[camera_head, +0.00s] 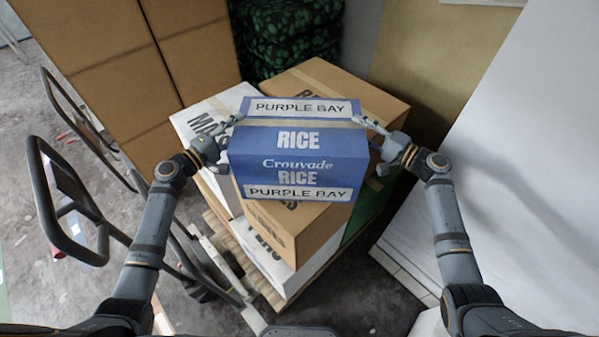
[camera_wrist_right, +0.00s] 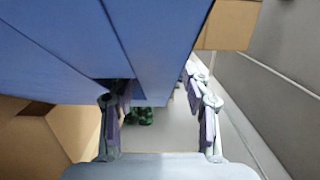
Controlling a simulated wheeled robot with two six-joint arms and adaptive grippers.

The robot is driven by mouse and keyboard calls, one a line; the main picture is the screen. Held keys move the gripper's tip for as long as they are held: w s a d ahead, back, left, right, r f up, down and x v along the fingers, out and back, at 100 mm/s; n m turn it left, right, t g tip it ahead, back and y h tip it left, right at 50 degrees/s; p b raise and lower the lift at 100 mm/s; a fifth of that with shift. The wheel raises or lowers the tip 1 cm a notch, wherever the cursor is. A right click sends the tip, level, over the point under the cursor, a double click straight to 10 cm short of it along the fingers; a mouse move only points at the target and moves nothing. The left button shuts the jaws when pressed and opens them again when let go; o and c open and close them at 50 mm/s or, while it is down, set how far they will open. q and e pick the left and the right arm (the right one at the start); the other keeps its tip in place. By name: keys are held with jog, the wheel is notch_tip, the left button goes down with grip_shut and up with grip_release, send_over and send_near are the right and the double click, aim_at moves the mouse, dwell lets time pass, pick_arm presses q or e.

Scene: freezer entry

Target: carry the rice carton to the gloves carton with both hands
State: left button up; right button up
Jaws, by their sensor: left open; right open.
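The rice carton (camera_head: 298,146) is blue with white RICE lettering and PURPLE BAY labels. It sits on top of a stack of cartons in the head view, and its blue side fills the upper left of the right wrist view (camera_wrist_right: 100,45). My left gripper (camera_head: 230,133) is open at the carton's left side. My right gripper (camera_head: 372,134) is open at its right side, and its fingers also show in the right wrist view (camera_wrist_right: 157,98). I cannot tell whether either gripper touches the carton. I see no carton with a readable gloves label.
Under and around the rice carton are a white carton (camera_head: 197,120) at left, a brown carton (camera_head: 380,98) behind and another brown one (camera_head: 290,228) in front. Tall brown cartons (camera_head: 110,75) stand at back left. A cart with black handles (camera_head: 45,200) is at left. A white panel (camera_head: 500,180) bounds the right.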

jog(key=shift+s+a+r, duration=0.1)
jog(key=shift+s, duration=0.1)
jog(key=shift+d, duration=0.35)
pick_arm(q)
jog(key=v, duration=0.7)
pick_arm(e)
jog(key=v, duration=1.1)
jog(key=shift+s, duration=0.25)
pick_arm(q)
jog(key=shift+s, duration=0.25)
pick_arm(e)
jog(key=shift+s+d, duration=0.1)
